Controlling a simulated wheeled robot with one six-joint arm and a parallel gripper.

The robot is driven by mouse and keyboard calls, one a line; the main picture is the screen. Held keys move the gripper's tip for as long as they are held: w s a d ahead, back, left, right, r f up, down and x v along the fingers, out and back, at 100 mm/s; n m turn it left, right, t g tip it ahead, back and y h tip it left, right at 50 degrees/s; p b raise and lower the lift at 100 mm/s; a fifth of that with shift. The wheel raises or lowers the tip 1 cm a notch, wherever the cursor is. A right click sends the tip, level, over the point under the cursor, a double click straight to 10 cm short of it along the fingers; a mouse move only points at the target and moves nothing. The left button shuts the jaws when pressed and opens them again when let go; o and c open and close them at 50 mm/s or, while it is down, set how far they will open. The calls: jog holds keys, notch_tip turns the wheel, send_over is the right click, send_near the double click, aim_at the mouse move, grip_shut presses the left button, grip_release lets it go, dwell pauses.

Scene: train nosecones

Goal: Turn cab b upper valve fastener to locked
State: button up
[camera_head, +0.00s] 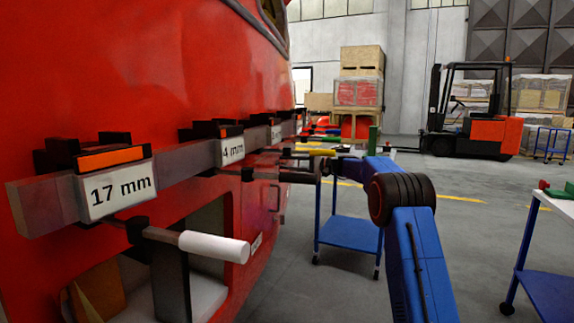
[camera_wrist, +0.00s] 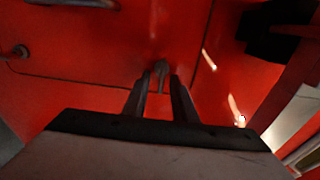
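In the wrist view my gripper (camera_wrist: 160,88) points at the red cab wall (camera_wrist: 90,50). Its two dark fingers are apart, with red showing between them. A small grey fastener (camera_wrist: 160,70) on the wall shows between the fingertips, with a gap visible on each side. I cannot tell which fastener it is or whether it is locked. In the head view my blue arm reaches forward to the side of the red cab (camera_head: 130,60), and the fingertips are too small and covered to make out there.
A grey rail with a "17 mm" label (camera_head: 116,190) and a white-handled bar (camera_head: 213,246) stick out at the near left. A blue cart (camera_head: 350,233) stands beyond my arm, a table (camera_head: 555,205) at right. A forklift (camera_head: 485,130) is far back. Open floor lies between.

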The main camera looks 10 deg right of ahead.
jog(key=v, duration=1.7)
jog(key=shift+s+d, duration=0.1)
jog(key=shift+d, duration=0.05)
